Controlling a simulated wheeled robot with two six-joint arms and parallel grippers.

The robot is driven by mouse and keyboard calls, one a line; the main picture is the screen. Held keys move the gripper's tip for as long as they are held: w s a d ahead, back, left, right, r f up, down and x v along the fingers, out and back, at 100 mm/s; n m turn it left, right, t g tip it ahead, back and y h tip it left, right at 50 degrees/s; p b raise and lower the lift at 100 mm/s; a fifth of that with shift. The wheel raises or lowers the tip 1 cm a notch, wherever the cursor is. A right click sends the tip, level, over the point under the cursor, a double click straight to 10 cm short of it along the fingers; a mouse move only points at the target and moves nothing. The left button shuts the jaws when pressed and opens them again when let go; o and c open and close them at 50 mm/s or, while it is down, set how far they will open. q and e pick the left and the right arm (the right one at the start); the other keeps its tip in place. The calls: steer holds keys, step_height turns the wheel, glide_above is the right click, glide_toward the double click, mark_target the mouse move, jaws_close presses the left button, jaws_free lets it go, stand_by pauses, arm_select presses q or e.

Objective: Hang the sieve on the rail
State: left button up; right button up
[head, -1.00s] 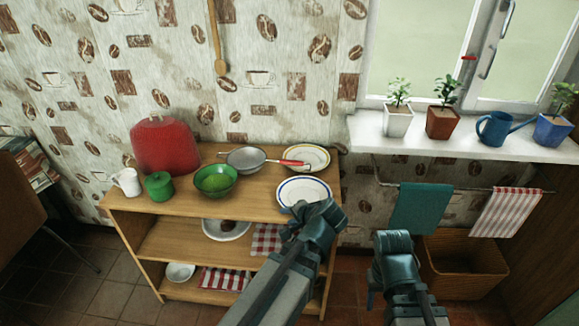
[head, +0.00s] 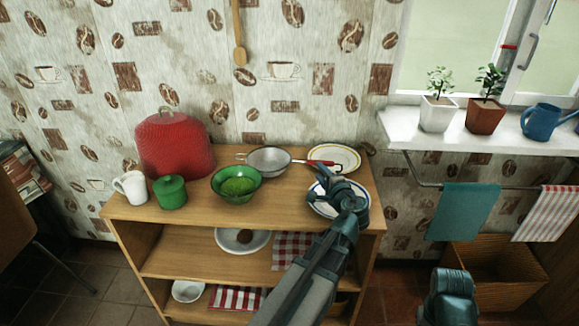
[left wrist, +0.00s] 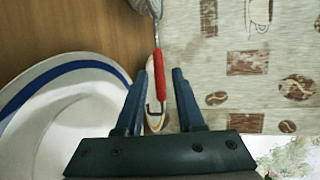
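The sieve (head: 268,161) lies on the shelf top, its grey mesh bowl to the left and its red handle pointing right towards the yellow-rimmed plate. My left gripper (head: 319,176) is beside the handle's end, partly over the blue-rimmed plate. In the left wrist view the red handle of the sieve (left wrist: 160,77) lies ahead, in line with the gap between the open fingers (left wrist: 160,88); its dark hook end shows between them. A rail (head: 418,184) carrying towels runs below the window sill. Of my right arm only a dark joint shows at the bottom; its fingers are not visible.
A wooden spoon (head: 239,50) hangs on the wall.

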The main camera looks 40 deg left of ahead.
mark_target(312, 164)
arm_select(q)
steer(key=shift+b+x, duration=0.3)
steer(key=shift+x, duration=1.8)
steer(key=b+x, duration=0.1)
steer(key=x, duration=0.4)
steer(key=shift+f, duration=0.15)
jaws_close()
